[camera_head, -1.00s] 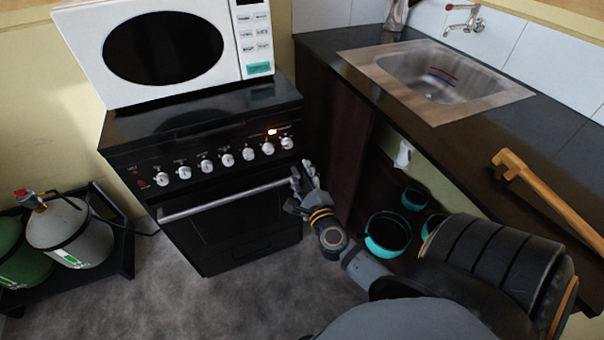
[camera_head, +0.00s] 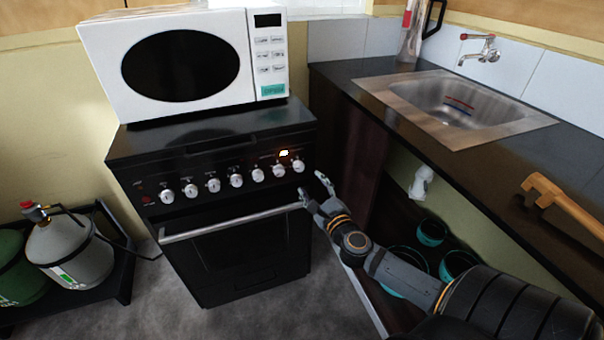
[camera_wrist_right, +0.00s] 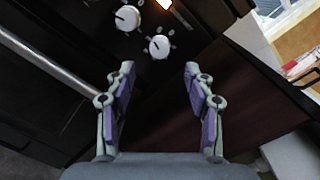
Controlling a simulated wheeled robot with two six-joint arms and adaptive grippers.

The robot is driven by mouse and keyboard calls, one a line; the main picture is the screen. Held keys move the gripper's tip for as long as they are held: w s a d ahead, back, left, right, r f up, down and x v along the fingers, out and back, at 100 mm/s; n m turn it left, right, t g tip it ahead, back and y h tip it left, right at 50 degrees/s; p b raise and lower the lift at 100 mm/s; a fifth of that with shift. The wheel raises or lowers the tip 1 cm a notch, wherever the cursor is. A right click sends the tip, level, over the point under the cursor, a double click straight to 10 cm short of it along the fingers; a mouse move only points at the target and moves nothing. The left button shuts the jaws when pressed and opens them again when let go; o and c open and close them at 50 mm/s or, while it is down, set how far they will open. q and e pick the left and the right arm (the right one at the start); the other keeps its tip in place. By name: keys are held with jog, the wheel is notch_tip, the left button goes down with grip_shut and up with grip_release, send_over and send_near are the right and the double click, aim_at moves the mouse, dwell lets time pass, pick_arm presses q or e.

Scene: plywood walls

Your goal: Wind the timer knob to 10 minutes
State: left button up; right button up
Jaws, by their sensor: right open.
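A row of several white knobs with dark pointers runs along the black front panel of the stove (camera_head: 235,250). The rightmost knob (camera_head: 298,166) sits beside a lit orange lamp (camera_head: 284,153). I cannot read which knob is the timer. In the right wrist view the rightmost knob (camera_wrist_right: 159,46) lies just beyond and between my fingertips, with another knob (camera_wrist_right: 128,18) up and left. My right gripper (camera_head: 313,185) is open and empty, just below and right of the rightmost knob, apparently apart from it. It also shows in the wrist view (camera_wrist_right: 159,68). My left gripper is out of view.
The oven door handle (camera_head: 230,221) runs below the knobs, left of my gripper. A white microwave (camera_head: 185,65) stands on the stove. The counter with the sink (camera_head: 455,105) is at the right. Gas cylinders (camera_head: 70,250) stand at the left.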

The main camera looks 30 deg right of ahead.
aim_at(300, 168)
jog(key=w, duration=0.2)
jog(key=w+d, duration=0.1)
jog(key=w, duration=0.4)
jog(key=shift+w+d, duration=0.2)
jog(key=shift+w, duration=0.2)
jog(key=shift+c, duration=0.2)
grip_shut()
jog(key=shift+f, duration=0.1)
dwell(0.5)
jog(key=shift+o, duration=0.2)
grip_release()
jog(key=s+a, duration=0.2)
jog(key=s, duration=1)
jog(key=shift+w+a, duration=0.1)
